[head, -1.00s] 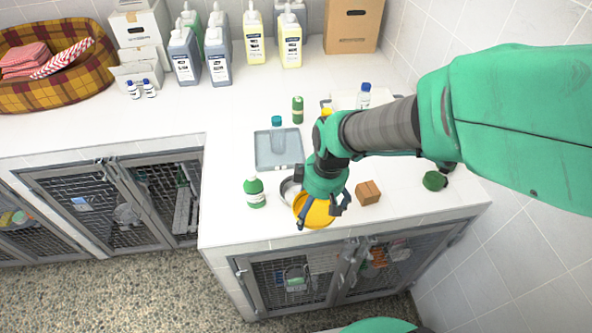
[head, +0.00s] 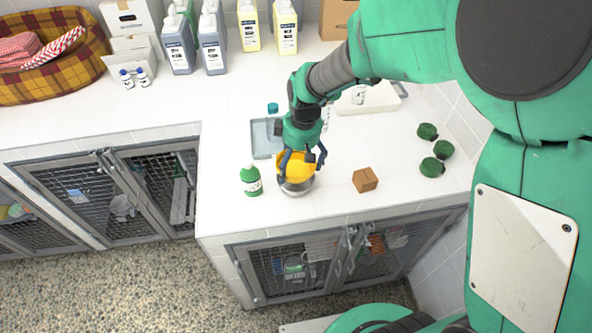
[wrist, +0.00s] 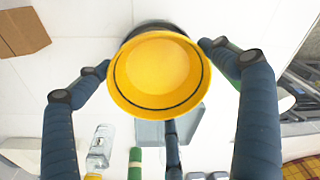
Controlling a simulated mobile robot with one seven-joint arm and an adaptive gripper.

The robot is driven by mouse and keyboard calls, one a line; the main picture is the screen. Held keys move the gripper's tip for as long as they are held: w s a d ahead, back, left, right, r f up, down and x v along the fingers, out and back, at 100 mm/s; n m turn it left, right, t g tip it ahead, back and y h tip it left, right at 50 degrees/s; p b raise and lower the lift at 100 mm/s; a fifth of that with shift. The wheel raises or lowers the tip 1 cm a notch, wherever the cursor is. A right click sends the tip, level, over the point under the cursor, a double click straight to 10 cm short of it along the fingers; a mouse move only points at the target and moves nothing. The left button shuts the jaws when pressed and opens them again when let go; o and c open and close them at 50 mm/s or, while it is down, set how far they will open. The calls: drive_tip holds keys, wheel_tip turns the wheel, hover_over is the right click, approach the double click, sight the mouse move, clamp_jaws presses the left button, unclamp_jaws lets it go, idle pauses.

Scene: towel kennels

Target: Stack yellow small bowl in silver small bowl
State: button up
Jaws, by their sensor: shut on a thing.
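The yellow small bowl (head: 296,167) is held by my gripper (head: 302,168), over the silver small bowl (head: 297,189) on the counter. Its opening faces my wrist camera, where the yellow bowl (wrist: 158,75) fills the middle. My gripper's fingers are around its rim. The silver bowl shows below it in the head view, with its inside hidden. Only a dark edge of the silver bowl (wrist: 153,27) shows behind the yellow rim in the wrist view. I cannot tell whether the two bowls touch.
A green bottle (head: 251,180) stands close left of the bowls. A brown box (head: 365,180) sits to the right. A grey tray (head: 264,140) lies behind. Several green round items (head: 431,166) lie farther right. The counter's front edge is near.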

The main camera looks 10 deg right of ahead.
sight(297, 171)
drive_tip(key=shift+f, duration=1.75)
drive_tip(key=shift+s+f+b, duration=0.1)
drive_tip(key=shift+f+b, duration=0.4)
drive_tip(key=shift+f, duration=0.2)
drive_tip(key=shift+c, duration=0.9)
drive_tip(key=o, duration=1)
